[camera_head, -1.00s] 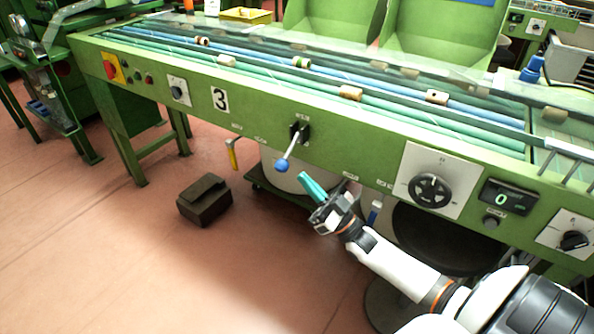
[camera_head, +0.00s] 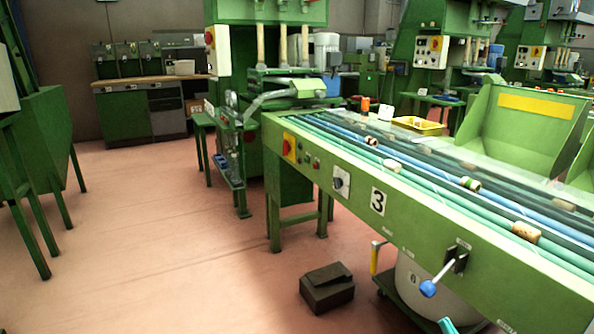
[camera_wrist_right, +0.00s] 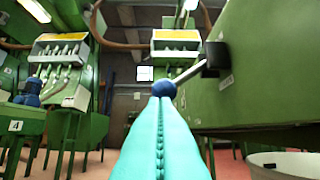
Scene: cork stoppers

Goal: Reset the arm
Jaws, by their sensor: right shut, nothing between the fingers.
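My right gripper (camera_head: 447,325) shows only as a teal fingertip at the bottom edge of the head view, just below and right of the blue-knobbed lever (camera_head: 428,288). In the right wrist view its two teal fingers (camera_wrist_right: 163,100) are pressed together with nothing between them. The blue knob (camera_wrist_right: 164,88) appears just beyond the tips there; I cannot tell whether they touch it. The lever slants down and left from the front of the green machine marked 3 (camera_head: 320,172). The rest of my right arm is out of the head view. My left gripper is not in view.
A dark block (camera_head: 327,288) lies on the floor left of a pale round bin (camera_head: 430,282) under the machine. Corks such as this one (camera_head: 526,232) lie on the rollers. A yellow tray (camera_head: 418,125) stands behind. The floor at left is open.

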